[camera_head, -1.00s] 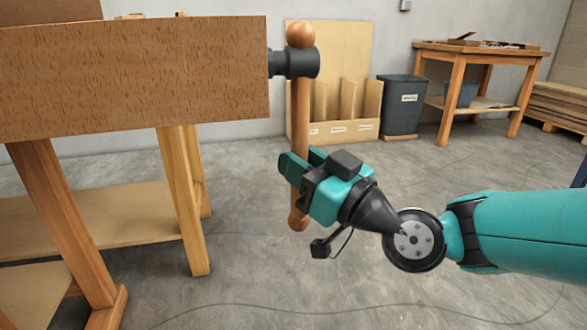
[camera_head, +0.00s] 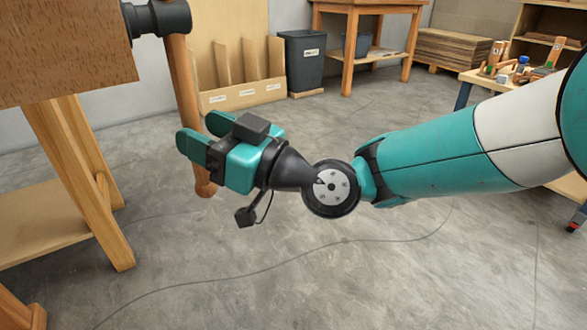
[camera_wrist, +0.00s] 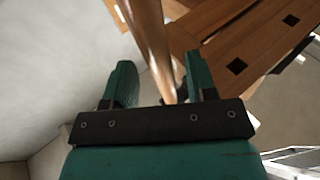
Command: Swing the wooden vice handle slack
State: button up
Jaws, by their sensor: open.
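The wooden vice handle (camera_head: 184,90) hangs from the dark vice screw head (camera_head: 160,17) at the bench's right end. It leans slightly in the picture, its lower knob (camera_head: 205,187) low and its upper end out of frame. My gripper (camera_head: 200,133) is open around the handle's lower part, above the lower knob, which it partly hides. In the wrist view, the handle (camera_wrist: 152,40) runs down between the two open fingers of my gripper (camera_wrist: 161,80), closer to the right finger. Whether it touches that finger I cannot tell.
The wooden bench front (camera_head: 65,50) and its legs (camera_head: 85,175) stand close on the left. Behind are a divided wooden rack (camera_head: 240,94), a dark bin (camera_head: 305,62) and a side table (camera_head: 365,8). Grey floor is clear below, apart from a thin dark line.

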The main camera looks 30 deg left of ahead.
jog(key=b+v, duration=1.2)
jog(key=v, duration=0.3)
